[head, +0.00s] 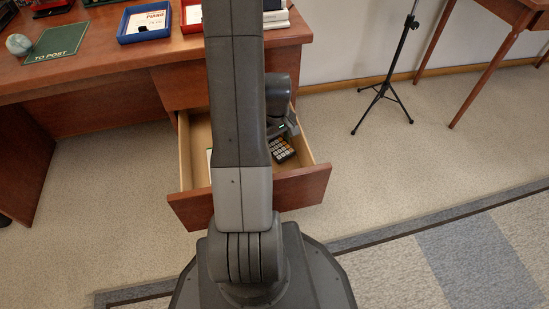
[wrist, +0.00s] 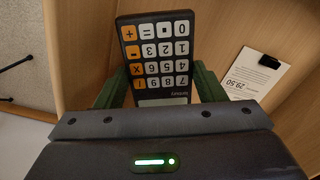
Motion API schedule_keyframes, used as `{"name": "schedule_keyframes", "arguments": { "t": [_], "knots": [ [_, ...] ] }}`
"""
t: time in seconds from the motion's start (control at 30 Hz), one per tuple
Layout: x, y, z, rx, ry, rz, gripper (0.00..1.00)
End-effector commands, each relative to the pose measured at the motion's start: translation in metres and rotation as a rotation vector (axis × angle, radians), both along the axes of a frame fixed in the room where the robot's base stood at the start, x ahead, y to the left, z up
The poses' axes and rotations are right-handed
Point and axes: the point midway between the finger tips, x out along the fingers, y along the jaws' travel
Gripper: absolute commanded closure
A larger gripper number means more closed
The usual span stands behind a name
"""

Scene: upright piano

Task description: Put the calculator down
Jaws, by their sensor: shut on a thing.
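The calculator (wrist: 158,55) is black with white and orange keys. In the wrist view it lies between the two green fingers of my gripper (wrist: 153,90), which is shut on it. In the head view the calculator (head: 281,150) shows inside the open desk drawer (head: 318,177), toward its right side, with my gripper (head: 283,130) over it. My arm hides much of the drawer. I cannot tell whether the calculator touches the drawer floor.
A white card with a black clip (wrist: 250,75) lies in the drawer, right of the calculator in the wrist view. On the desk (head: 95,60) are a blue tray (head: 145,25), a red tray (head: 190,27) and a green mat (head: 57,42). A black tripod stand (head: 385,88) stands at the right.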

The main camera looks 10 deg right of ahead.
Motion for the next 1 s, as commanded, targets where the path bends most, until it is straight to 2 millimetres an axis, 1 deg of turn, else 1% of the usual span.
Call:
{"name": "schedule_keyframes", "arguments": {
  "t": [0.03,0.1,0.27,0.37,0.5,0.57,0.77,0.9,0.93,1.0],
  "knots": [
    [0.0,0.0,-0.014,0.0,0.002,0.0,0.61],
    [0.0,0.0,-0.021,0.0,0.001,0.0,0.61],
    [0.0,0.0,-0.03,0.0,0.0,0.0,0.61],
    [0.0,0.0,-0.042,0.0,0.001,0.0,0.61],
    [0.0,0.0,-0.063,0.0,0.001,0.0,0.61],
    [0.0,0.0,-0.066,0.0,0.0,0.0,0.61],
    [0.0,0.0,-0.064,0.0,-0.001,0.0,0.61],
    [0.0,0.0,-0.068,0.0,-0.001,0.0,0.61],
    [0.0,0.0,-0.068,0.0,-0.001,0.0,0.35],
    [0.0,0.0,-0.067,0.0,-0.001,0.0,0.21]
  ]
}}
